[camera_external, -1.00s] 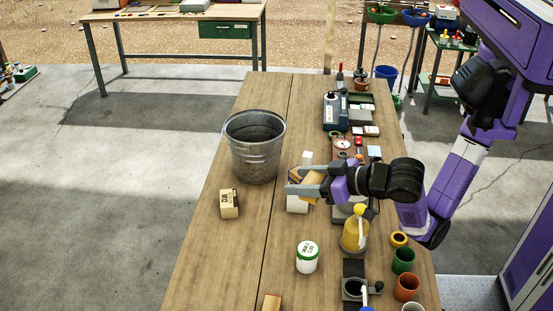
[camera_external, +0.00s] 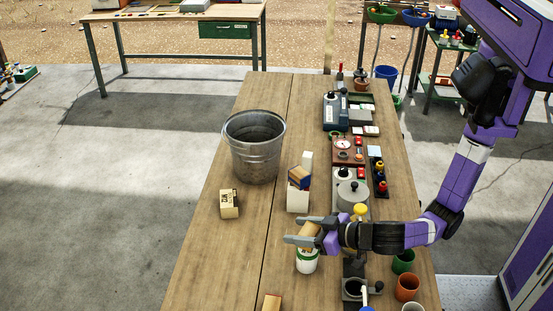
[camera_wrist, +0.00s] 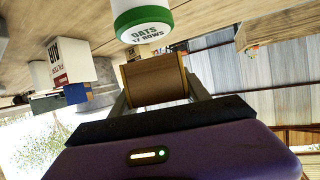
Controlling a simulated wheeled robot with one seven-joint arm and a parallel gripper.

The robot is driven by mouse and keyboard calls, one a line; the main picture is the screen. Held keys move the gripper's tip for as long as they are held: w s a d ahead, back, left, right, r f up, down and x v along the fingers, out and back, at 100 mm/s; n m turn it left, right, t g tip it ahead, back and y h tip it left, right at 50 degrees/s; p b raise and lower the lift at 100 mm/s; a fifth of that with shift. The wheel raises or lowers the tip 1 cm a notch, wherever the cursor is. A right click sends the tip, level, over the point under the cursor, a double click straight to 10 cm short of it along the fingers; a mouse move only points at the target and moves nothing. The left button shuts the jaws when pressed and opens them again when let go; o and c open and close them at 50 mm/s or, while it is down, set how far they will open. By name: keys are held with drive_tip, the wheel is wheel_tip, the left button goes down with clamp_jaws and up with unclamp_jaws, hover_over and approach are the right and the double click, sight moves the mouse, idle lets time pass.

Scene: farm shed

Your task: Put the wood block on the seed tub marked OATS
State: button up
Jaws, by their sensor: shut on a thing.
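The wood block (camera_external: 309,236) is held between the fingers of my gripper (camera_external: 297,230), tilted. The white seed tub (camera_external: 307,263) with a green lid rim is just below the held block in the external view, its top partly hidden by the gripper. In the wrist view the tub's lid (camera_wrist: 144,34) reads OATS and is clear of the block (camera_wrist: 155,80) in the picture. The exact gap in height between block and lid cannot be told.
A metal bucket (camera_external: 255,165), a small labelled block (camera_external: 229,204) and another wooden block (camera_external: 271,303) are on the table. Coloured cups (camera_external: 406,287) stand at the right.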

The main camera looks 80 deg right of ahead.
drive_tip(key=shift+f, duration=1.25)
drive_tip(key=shift+f, duration=0.2)
drive_tip(key=o, duration=1.4)
drive_tip(key=shift+r, duration=0.1)
drive_tip(key=shift+r, duration=0.2)
drive_tip(key=b+v, duration=0.1)
drive_tip(key=v, duration=1.1)
